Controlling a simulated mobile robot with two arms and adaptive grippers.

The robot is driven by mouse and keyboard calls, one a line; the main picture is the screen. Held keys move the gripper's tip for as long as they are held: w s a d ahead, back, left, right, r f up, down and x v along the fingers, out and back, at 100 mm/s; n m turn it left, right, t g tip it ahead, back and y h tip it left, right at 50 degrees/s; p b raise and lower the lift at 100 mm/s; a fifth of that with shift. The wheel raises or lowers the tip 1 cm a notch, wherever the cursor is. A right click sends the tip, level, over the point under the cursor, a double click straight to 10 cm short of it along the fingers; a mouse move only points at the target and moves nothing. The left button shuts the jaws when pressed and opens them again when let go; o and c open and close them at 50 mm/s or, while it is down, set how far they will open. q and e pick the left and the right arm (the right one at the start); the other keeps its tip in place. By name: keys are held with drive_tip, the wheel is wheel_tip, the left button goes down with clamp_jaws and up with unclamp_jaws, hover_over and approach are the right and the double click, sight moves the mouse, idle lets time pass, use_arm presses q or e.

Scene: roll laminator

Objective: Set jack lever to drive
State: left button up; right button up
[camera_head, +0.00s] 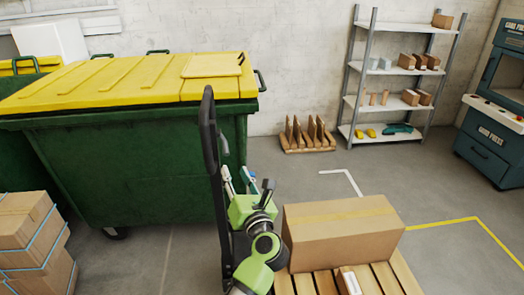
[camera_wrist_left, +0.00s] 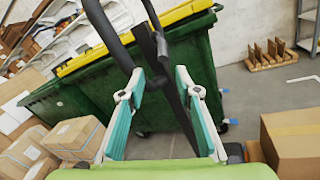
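The jack handle (camera_head: 208,140) is a black upright bar with a looped grip at its top, standing in front of the green bin. In the left wrist view the dark jack handle (camera_wrist_left: 178,95) runs down between the finger pads. A small dark part below the loop could be the jack lever (camera_wrist_left: 162,48), but its setting cannot be told. My left gripper (camera_head: 238,178) is beside the handle, below its loop. In the wrist view my left gripper (camera_wrist_left: 157,84) is open, its teal pads wide apart; contact with the handle cannot be made out. My right gripper is not in view.
A green bin (camera_head: 150,165) with a yellow lid stands behind the handle. A cardboard box (camera_head: 342,232) sits on a wooden pallet (camera_head: 384,280) at right. Stacked boxes (camera_head: 30,240) stand at left. A shelf (camera_head: 390,72) and blue press (camera_head: 490,115) are farther back. Floor between is clear.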

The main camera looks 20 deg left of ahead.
sight(227, 150)
use_arm(q)
drive_tip(key=shift+n, duration=0.6)
drive_tip(key=p+x, duration=0.3)
drive_tip(key=x, duration=0.9)
drive_tip(key=shift+w+d+r, duration=0.1)
drive_tip(key=shift+w+r, duration=0.05)
drive_tip(key=shift+w, duration=0.1)
drive_tip(key=shift+p+x, duration=0.3)
drive_tip(key=shift+x, duration=0.45)
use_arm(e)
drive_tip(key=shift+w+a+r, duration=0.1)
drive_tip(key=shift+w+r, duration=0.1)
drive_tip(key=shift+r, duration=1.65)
use_arm(q)
clamp_jaws()
